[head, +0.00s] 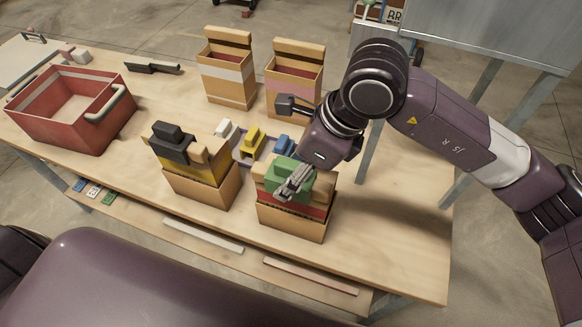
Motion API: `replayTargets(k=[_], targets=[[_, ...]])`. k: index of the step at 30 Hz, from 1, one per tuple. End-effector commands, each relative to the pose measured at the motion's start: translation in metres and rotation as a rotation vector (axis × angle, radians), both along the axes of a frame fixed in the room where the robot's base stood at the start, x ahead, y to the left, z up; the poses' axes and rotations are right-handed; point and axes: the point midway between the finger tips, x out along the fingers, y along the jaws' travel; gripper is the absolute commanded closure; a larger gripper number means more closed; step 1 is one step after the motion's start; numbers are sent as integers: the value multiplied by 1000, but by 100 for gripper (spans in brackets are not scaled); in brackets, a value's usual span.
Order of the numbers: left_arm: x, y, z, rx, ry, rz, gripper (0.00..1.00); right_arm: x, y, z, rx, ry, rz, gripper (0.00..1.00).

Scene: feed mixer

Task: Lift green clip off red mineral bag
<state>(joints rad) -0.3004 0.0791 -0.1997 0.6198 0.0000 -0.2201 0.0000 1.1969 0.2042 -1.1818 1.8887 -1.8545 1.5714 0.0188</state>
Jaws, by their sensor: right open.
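The red mineral bag (315,211) stands upright in a brown box at the front right of the table, its red band showing above the box rim. The green clip (280,168) sits across the top of this bag. My right gripper (291,185) is open and comes down from the right, its grey fingers over the front of the clip and hiding part of it. I cannot tell whether the fingers touch the clip. My left gripper is not in view.
A yellow bag (208,172) with a black clip (172,145) stands in a box to the left. Blue (283,144) and yellow (252,140) clips lie behind. Two open boxes (230,88) stand farther back, and a red bin (60,120) is at the left.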

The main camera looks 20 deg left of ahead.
Motion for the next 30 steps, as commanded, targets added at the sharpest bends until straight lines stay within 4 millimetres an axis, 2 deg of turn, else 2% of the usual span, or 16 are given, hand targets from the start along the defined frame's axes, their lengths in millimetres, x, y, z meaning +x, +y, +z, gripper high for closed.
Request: replayTargets(k=[3, 10, 20, 30], targets=[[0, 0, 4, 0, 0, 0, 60, -1, 3, -7, 1, 1, 0, 44], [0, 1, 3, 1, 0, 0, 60, 0, 4, -9, 1, 0, 0, 45], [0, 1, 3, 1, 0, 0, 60, 0, 4, -9, 1, 0, 0, 81], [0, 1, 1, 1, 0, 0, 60, 0, 4, -5, 2, 0, 1, 81]])
